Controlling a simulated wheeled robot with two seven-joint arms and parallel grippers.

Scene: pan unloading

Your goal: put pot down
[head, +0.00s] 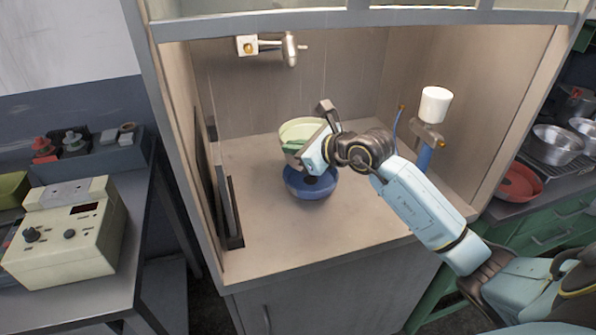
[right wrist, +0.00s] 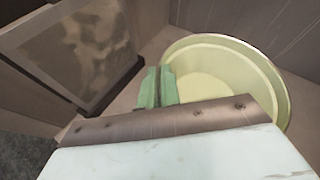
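The pot (head: 299,127) is pale yellow-green and round. It is over or just behind a blue bowl (head: 311,190) inside the cabinet, and I cannot tell whether it touches the bowl. My right gripper (head: 294,147) reaches in from the right and is at the pot's near side. In the right wrist view, the green fingertips (right wrist: 158,88) are close together at the left edge of the pot (right wrist: 270,85), apparently pinching its rim. The pot looks empty and roughly level. The near part of its rim is hidden by the gripper. My left gripper is not in view.
The cabinet floor (head: 265,240) is clear in front and to the left of the bowl. A dark panel (head: 226,205) leans at the left wall. A wall fixture (head: 270,45) juts out above. A white cup-shaped item (head: 435,104) stands on a bracket at right.

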